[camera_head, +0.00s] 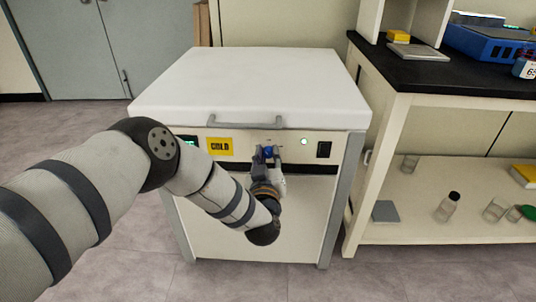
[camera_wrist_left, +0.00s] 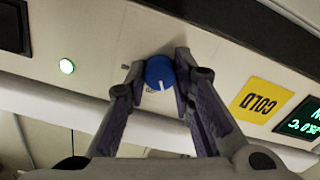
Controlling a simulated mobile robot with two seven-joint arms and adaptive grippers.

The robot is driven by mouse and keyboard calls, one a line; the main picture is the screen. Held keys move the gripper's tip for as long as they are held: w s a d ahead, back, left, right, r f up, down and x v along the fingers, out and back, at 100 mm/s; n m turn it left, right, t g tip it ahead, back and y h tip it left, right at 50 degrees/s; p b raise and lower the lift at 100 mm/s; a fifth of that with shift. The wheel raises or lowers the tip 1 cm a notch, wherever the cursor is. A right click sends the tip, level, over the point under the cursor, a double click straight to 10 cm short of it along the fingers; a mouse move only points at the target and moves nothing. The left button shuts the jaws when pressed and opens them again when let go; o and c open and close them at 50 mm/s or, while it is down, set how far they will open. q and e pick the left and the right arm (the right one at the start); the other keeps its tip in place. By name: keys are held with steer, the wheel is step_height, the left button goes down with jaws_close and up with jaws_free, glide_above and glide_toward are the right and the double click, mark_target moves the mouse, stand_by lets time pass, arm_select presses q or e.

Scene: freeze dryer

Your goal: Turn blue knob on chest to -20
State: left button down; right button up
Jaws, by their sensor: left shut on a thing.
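The blue knob (camera_head: 268,151) is on the front panel of the white chest (camera_head: 240,88), below the lid handle. My left gripper (camera_head: 267,156) reaches up to it from below and is shut on it. In the left wrist view the blue knob (camera_wrist_left: 160,73) sits between the two fingers of my left gripper (camera_wrist_left: 160,82), and a white pointer line shows on its face. The yellow COLD label (camera_head: 220,146) is left of the knob. A green-lit display (camera_wrist_left: 305,122) shows in part in the left wrist view; its reading is cut off. My right gripper is not in view.
A lid handle (camera_head: 245,122) sticks out above the knob. A green light (camera_head: 304,141) and a black switch (camera_head: 324,150) are right of it. A black-topped bench (camera_head: 432,75) with a lower shelf of glassware stands close on the right. Open floor lies in front.

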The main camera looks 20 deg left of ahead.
arm_select(q)
steer(key=n, duration=0.4)
steer(key=shift+f+n, duration=0.1)
steer(key=shift+n, duration=1.9)
steer(key=c, duration=1.4)
jaws_free()
steer(key=shift+o, duration=0.2)
steer(key=v, duration=1.2)
steer(key=shift+r, duration=0.2)
